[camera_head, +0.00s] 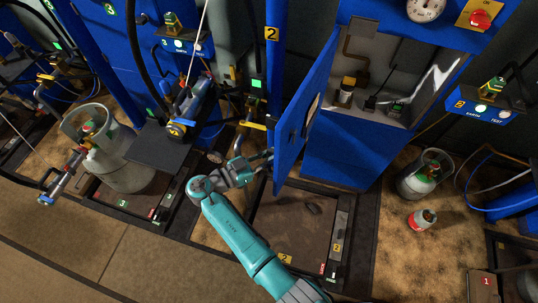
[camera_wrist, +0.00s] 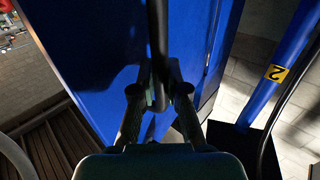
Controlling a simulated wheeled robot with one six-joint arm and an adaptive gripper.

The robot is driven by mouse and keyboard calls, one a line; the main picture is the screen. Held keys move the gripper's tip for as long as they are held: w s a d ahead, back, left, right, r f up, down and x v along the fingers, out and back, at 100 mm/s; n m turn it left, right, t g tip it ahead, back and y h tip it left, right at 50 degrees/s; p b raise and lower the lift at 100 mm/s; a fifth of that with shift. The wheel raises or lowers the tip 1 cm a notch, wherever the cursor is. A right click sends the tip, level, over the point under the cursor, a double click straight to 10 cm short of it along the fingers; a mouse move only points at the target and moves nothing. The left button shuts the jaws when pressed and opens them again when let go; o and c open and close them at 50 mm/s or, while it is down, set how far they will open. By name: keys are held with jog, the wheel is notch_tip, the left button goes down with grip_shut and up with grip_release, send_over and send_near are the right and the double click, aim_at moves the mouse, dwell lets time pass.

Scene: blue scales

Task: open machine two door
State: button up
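The blue door (camera_head: 303,118) of machine two stands swung well open to the left in the head view. The cabinet's grey interior (camera_head: 385,75) is exposed. My gripper (camera_head: 266,158) is at the door's outer face, near its lower free edge. In the wrist view my gripper (camera_wrist: 160,92) has its two fingers on either side of the dark bar handle (camera_wrist: 158,35), and they appear closed on it. The door's blue face (camera_wrist: 85,70) fills the left and middle of that view. The exact finger contact is partly hidden by the handle.
A blue post (camera_head: 274,60) with a yellow "2" label stands just left of the door. The scale platform (camera_head: 300,222) lies below. A grey gas cylinder (camera_head: 120,160) stands at left; smaller cylinders (camera_head: 420,178) stand at right. Open floor (camera_head: 60,240) lies at lower left.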

jog(key=o, duration=0.4)
jog(key=v, duration=1.2)
jog(key=shift+s, duration=0.1)
